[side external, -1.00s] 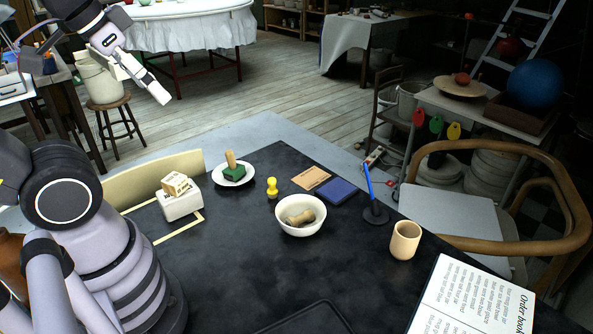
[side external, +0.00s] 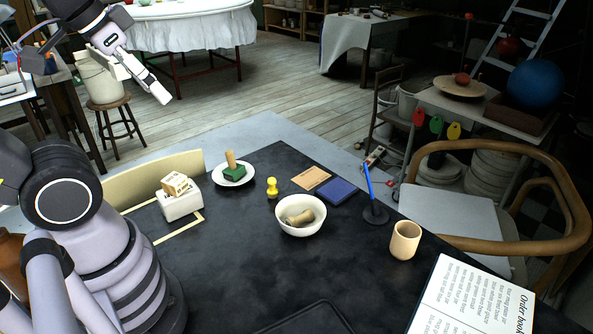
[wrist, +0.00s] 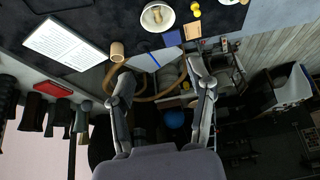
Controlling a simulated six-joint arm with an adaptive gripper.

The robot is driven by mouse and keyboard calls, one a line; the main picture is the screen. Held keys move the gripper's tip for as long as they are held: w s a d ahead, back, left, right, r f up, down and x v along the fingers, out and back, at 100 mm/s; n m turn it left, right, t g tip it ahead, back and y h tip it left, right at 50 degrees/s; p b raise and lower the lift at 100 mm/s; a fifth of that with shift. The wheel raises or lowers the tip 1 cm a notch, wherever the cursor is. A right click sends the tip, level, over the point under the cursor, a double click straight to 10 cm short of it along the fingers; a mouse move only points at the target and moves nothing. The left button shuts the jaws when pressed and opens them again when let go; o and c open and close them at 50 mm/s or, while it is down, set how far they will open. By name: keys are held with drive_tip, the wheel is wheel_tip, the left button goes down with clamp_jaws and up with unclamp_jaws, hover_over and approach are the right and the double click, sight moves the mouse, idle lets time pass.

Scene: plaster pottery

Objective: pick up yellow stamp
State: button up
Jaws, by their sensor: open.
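The yellow stamp (side external: 272,188) stands upright on the dark table, between the white plate and the white bowl, in the side external view. In the wrist view it shows small near the top edge (wrist: 194,10). My gripper (side external: 158,88) is high up at the upper left of the side external view, well away from the stamp. In the wrist view its two fingers (wrist: 163,78) are spread wide with nothing between them.
A white bowl (side external: 288,227) with a tan cylinder, a blue pad (side external: 337,191), a pen stand (side external: 375,213) and a beige cup (side external: 405,241) are on the table (side external: 230,270). A white box (side external: 181,206) stands left.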

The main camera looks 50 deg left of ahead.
drive_tip(key=w+a+f+t+y, duration=0.1)
drive_tip(key=w+a+f, duration=0.1)
drive_tip(key=w, duration=0.4)
drive_tip(key=w+a+f, duration=0.2)
drive_tip(key=w, duration=0.4)
drive_tip(key=m+t, duration=0.2)
drive_tip(key=t, duration=0.1)
hover_over(272, 189)
drive_tip(key=s, duration=0.2)
wheel_tip(272, 189, down, 19)
drive_tip(key=s+f+t, duration=0.1)
drive_tip(key=f, duration=0.3)
drive_tip(key=s+f+n+t, duration=0.1)
drive_tip(key=f, duration=0.3)
drive_tip(key=s+f+n+t+h, duration=0.1)
drive_tip(key=s+f, duration=0.1)
drive_tip(key=f, duration=0.2)
drive_tip(key=shift+a+f, duration=0.2)
drive_tip(key=shift+a, duration=0.15)
drive_tip(key=shift+w+f, duration=0.35)
drive_tip(key=shift+w, duration=0.1)
drive_tip(key=x, duration=0.6)
drive_tip(key=shift+w, duration=0.25)
drive_tip(key=shift+c, duration=0.4)
